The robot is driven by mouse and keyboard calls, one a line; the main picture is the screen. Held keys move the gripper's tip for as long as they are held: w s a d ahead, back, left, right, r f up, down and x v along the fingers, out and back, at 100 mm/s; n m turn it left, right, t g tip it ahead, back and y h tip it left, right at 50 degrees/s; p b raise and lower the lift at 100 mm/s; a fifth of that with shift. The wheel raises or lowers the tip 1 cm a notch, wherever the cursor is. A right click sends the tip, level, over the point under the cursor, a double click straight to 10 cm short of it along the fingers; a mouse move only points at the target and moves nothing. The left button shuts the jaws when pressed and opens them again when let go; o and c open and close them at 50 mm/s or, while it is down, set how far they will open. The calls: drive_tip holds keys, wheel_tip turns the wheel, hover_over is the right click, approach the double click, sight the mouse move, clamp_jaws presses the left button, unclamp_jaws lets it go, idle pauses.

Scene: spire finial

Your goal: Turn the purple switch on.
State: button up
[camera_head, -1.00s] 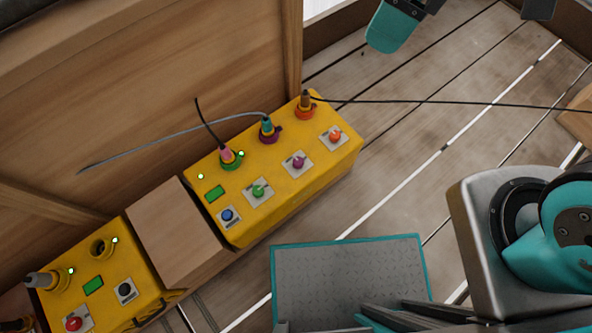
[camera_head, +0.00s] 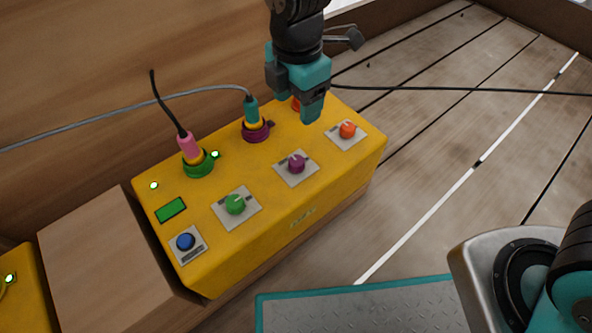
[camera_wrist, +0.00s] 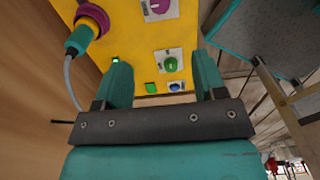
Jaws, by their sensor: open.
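The purple switch (camera_head: 297,164) is a round knob on a grey plate on top of the yellow box (camera_head: 325,190), between a green knob (camera_head: 235,204) and an orange knob (camera_head: 347,129). In the wrist view the purple switch (camera_wrist: 160,4) is cut off at the top edge. My gripper (camera_head: 308,110) is open and empty above the back of the box, behind the purple switch and apart from it. In the wrist view my gripper (camera_wrist: 163,75) has its two teal fingers spread, with the green knob (camera_wrist: 171,64) showing between them.
A teal plug (camera_head: 251,112) sits in a purple socket (camera_head: 256,132) and a pink plug (camera_head: 190,147) in a green socket. Their cables run behind the box. A blue button (camera_head: 186,242) is at the left end. A wooden wall rises behind; floor is free at right.

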sight(297, 161)
wheel_tip(297, 161, down, 17)
drive_tip(key=b, duration=0.9)
drive_tip(key=shift+f+b, duration=0.15)
drive_tip(key=shift+b, duration=0.25)
drive_tip(key=shift+c, duration=0.4)
drive_tip(key=shift+s, duration=0.1)
drive_tip(key=c, duration=0.8)
